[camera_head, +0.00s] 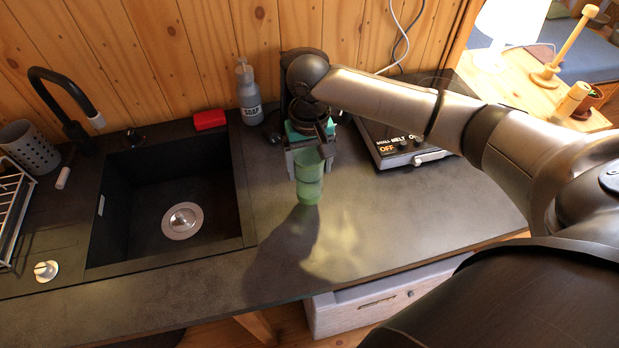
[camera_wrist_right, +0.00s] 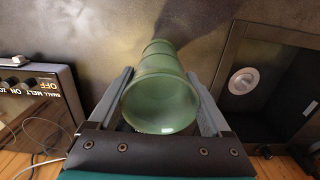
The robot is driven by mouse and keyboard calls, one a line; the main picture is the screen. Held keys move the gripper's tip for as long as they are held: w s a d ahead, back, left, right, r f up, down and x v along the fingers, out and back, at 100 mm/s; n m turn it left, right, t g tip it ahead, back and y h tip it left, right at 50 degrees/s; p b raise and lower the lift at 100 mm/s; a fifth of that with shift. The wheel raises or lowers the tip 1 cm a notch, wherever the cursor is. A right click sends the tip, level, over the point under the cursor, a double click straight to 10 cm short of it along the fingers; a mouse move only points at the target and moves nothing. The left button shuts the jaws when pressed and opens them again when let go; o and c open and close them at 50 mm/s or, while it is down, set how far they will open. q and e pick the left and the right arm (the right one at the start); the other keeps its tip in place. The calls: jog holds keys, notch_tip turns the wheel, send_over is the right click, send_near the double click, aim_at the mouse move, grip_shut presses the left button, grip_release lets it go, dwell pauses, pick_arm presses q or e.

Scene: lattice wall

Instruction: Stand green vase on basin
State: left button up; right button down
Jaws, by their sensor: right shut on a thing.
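The green vase (camera_head: 309,188) is translucent and upright in the head view, above the dark counter right of the sink. My right gripper (camera_head: 308,163) is shut on its upper part from behind. In the right wrist view the vase (camera_wrist_right: 160,92) lies between the two grey fingers of the gripper (camera_wrist_right: 160,80), its open mouth towards the camera. I cannot tell whether its base touches the counter. The basin (camera_head: 215,222) is a black, empty sink with a round steel drain, left of the vase; its edge also shows in the wrist view (camera_wrist_right: 226,58). My left gripper is not in view.
A grey soap bottle (camera_head: 249,95) and a red sponge (camera_head: 209,119) stand behind the sink. A black tap (camera_head: 75,100) rises at its back left. A hotplate box (camera_head: 400,145) is right of my gripper. The counter (camera_head: 400,215) in front is clear.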

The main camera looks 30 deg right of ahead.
jog(key=shift+f, duration=2.2)
jog(key=shift+f, duration=0.15)
grip_release()
